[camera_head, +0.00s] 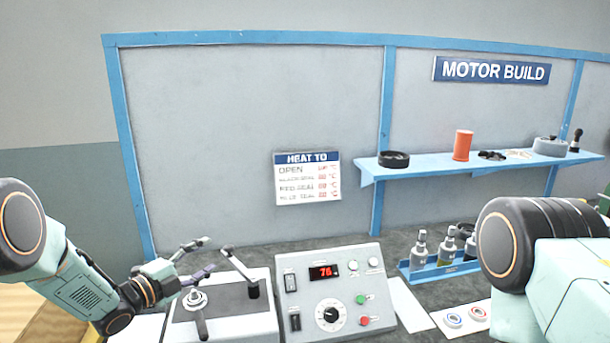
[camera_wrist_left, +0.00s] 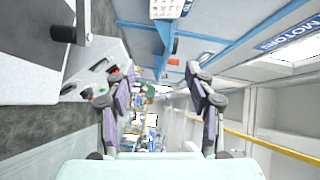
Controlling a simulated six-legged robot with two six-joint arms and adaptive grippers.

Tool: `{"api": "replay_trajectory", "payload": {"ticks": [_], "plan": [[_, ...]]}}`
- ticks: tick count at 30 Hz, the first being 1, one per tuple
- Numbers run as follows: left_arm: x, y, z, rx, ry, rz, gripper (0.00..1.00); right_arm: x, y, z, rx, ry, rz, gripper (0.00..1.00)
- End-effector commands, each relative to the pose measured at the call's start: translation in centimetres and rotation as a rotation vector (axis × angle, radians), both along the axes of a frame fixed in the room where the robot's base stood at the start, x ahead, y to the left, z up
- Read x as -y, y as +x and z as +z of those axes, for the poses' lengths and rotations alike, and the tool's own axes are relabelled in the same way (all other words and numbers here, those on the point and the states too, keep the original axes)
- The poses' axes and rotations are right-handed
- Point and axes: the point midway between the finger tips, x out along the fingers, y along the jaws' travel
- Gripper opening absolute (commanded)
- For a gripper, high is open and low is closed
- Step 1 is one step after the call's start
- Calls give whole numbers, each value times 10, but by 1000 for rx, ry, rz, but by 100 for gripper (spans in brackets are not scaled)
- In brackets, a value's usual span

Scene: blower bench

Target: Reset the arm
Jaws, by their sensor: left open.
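My left gripper (camera_head: 209,255) reaches in from the left in the head view, above the grey box with levers (camera_head: 222,305). Its two fingers are spread apart with nothing between them. In the left wrist view the open fingers (camera_wrist_left: 158,84) frame an empty gap, with the room far behind. I cannot tell whether the gripper touches the lever near it. My right arm (camera_head: 545,255) fills the lower right of the head view; its gripper is out of sight.
A control panel (camera_head: 300,293) with a red display reading 76 stands right of the lever box. A blue rack with bottles (camera_head: 440,268) and a white card (camera_head: 463,319) lie farther right. A blue shelf (camera_head: 440,171) holds several parts. A heat chart (camera_head: 307,178) hangs on the back board.

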Motion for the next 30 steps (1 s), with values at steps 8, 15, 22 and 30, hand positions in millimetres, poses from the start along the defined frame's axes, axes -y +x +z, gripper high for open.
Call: {"api": "replay_trajectory", "payload": {"ticks": [8, 15, 22, 30], "plan": [[28, -115, -144, -712, -400, 334, 55, 0, 0, 0, 1, 0, 0, 47], [33, -253, -218, -1181, -606, 717, 55, 0, 0, 0, 0, 0, 0, 47], [24, -389, -240, -1476, -702, 1136, 55, 0, 0, 0, 0, 0, 0, 47], [9, -512, -223, -1622, -720, 1570, 55, 0, 0, 0, 0, 0, 0, 47]]}}
